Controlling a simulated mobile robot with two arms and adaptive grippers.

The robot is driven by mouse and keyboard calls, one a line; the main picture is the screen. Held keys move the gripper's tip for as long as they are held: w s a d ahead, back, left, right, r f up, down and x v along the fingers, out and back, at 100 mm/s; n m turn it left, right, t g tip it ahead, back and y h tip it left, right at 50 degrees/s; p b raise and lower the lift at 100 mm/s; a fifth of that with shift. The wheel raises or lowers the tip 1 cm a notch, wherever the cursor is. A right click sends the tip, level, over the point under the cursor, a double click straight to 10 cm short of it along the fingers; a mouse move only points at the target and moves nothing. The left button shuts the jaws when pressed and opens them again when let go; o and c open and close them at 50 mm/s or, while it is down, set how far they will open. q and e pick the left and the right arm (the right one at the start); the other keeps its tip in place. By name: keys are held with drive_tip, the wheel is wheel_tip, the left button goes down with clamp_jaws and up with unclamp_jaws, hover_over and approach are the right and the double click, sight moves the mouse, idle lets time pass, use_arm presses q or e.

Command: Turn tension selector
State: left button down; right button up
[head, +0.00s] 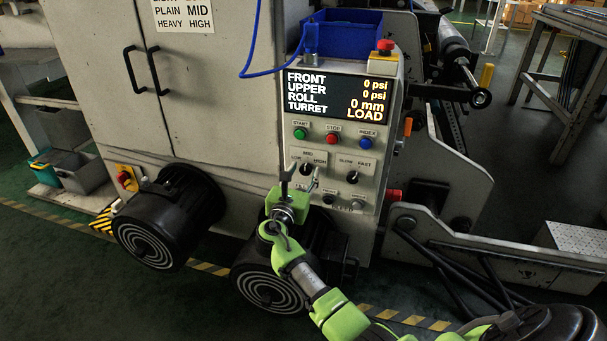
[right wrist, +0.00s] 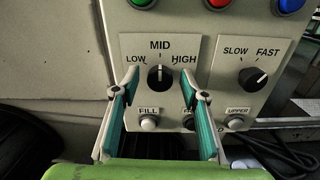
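The tension selector is a black knob (right wrist: 160,77) on a grey plate marked LOW, MID and HIGH. Its white pointer line points up at MID. In the head view the plate (head: 316,156) is on the machine's control panel, and the knob is partly hidden by my right gripper. My right gripper (head: 300,178) is open in front of the panel. In the right wrist view its two teal-padded fingers are on either side of the knob and slightly below it, with gaps to both sides. Contact with the panel cannot be told. My left gripper is not in view.
A SLOW/FAST knob (right wrist: 254,78) is just right. START (head: 300,133), STOP (head: 333,139) and INDEX (head: 366,144) buttons are above; small buttons are below. The screen (head: 339,95) reads LOAD. A sign (head: 184,14) reads PLAIN MID, HEAVY HIGH. Black round housings (head: 165,225) stick out below.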

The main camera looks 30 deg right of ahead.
drive_tip(key=c, duration=0.9)
drive_tip(key=shift+m, duration=0.4)
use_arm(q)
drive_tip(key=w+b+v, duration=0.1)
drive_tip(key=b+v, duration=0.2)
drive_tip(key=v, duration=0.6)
use_arm(e)
drive_tip(key=m, duration=0.6)
drive_tip(key=shift+s+f+m, duration=0.1)
drive_tip(key=shift+f+m, duration=0.1)
drive_tip(key=shift+m, duration=0.5)
drive_tip(key=m+b, duration=0.1)
drive_tip(key=m, duration=0.1)
drive_tip(key=shift+m+b, duration=0.3)
drive_tip(key=shift+d+m, duration=0.1)
drive_tip(key=shift+m, duration=0.2)
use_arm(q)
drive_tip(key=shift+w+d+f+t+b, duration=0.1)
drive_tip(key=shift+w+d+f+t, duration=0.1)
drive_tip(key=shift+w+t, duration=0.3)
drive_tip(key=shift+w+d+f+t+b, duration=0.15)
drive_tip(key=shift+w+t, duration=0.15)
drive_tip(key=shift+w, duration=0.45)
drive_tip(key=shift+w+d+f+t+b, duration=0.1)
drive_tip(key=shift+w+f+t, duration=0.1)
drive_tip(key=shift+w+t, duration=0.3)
use_arm(e)
drive_tip(key=shift+m, duration=0.4)
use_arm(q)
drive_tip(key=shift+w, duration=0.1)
